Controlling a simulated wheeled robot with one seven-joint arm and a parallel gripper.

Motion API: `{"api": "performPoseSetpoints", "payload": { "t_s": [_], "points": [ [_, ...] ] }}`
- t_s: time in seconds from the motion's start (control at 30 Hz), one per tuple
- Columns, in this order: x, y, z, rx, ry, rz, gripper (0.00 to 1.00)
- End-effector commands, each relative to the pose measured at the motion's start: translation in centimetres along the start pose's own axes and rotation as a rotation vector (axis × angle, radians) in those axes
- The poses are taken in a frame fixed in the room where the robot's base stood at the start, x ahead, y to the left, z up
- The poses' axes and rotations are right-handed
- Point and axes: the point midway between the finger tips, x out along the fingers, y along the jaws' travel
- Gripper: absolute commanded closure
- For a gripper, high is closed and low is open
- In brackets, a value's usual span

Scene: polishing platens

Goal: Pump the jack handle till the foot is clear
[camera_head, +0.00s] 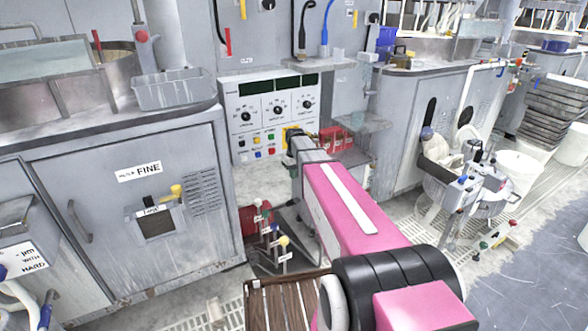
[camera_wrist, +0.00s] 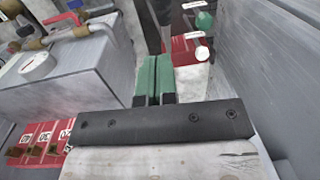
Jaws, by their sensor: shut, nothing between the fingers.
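My gripper (camera_wrist: 153,72) has its two green fingers together with nothing between them, in the wrist view. In the head view my pink arm reaches from the lower right toward the control panel, and the fingertips cannot be made out. Several short levers with coloured knobs (camera_head: 283,241) stand beside a red block (camera_head: 255,219) low in the gap between the cabinets. In the wrist view, a red part (camera_wrist: 186,48) with white tags and a green knob (camera_wrist: 205,20) lie beyond the fingers. I cannot tell which part is the jack handle, and I cannot make out the foot.
A grey cabinet marked FINE (camera_head: 139,172) stands at left, with a grey bin (camera_head: 174,91) on top. The control panel (camera_head: 266,108) faces me. A brown slatted board (camera_head: 284,303) lies low in front. A wheeled cart (camera_head: 468,187) stands at right; floor (camera_head: 535,270) is open at lower right.

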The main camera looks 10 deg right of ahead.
Motion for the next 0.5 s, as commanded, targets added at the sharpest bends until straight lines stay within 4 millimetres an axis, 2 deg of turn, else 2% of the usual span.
{"api": "performPoseSetpoints", "payload": {
  "t_s": [0.27, 0.3, 0.5],
  "points": [
    [4.7, 0.0, 0.0, 0.000, -0.001, -0.001, 1.00],
    [5.1, -0.2, 0.8, 0.000, -0.001, -0.001, 1.00],
    [6.7, -0.5, 2.2, 0.000, 0.000, 0.000, 1.00]
  ]
}}
